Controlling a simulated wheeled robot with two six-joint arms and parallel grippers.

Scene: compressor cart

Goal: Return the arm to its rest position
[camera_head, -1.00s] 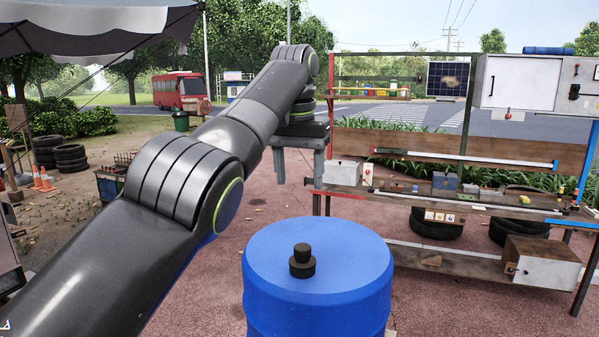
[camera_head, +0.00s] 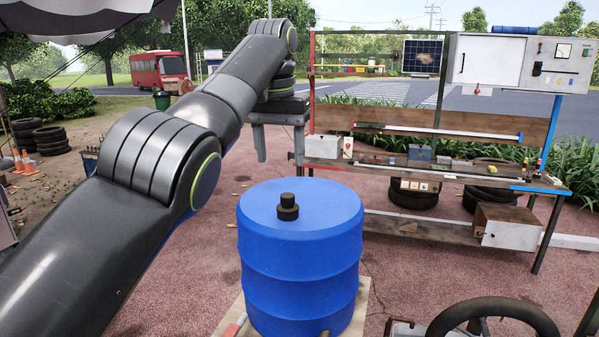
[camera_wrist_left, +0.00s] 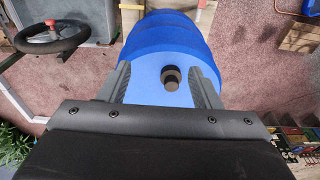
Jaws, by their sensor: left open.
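My left arm (camera_head: 150,160) comes in from the left, rises to a bend at the upper middle, and its wrist hangs down from there. My left gripper (camera_head: 279,152) points down with its two fingers spread apart and nothing between them. It appears beyond the blue drum, above the ground. In the left wrist view my left gripper (camera_wrist_left: 163,88) shows open, with the blue drum (camera_wrist_left: 160,40) beyond its fingertips. The blue drum (camera_head: 300,250) stands upright with a black cap (camera_head: 288,207) on top. My right gripper is not in view.
The drum stands on a pale board (camera_head: 362,300). A wooden workbench (camera_head: 430,177) with a white cabinet (camera_head: 505,62) stands behind at the right. A black wheel (camera_head: 495,312) is at the lower right. Reddish ground (camera_head: 400,275) is open between.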

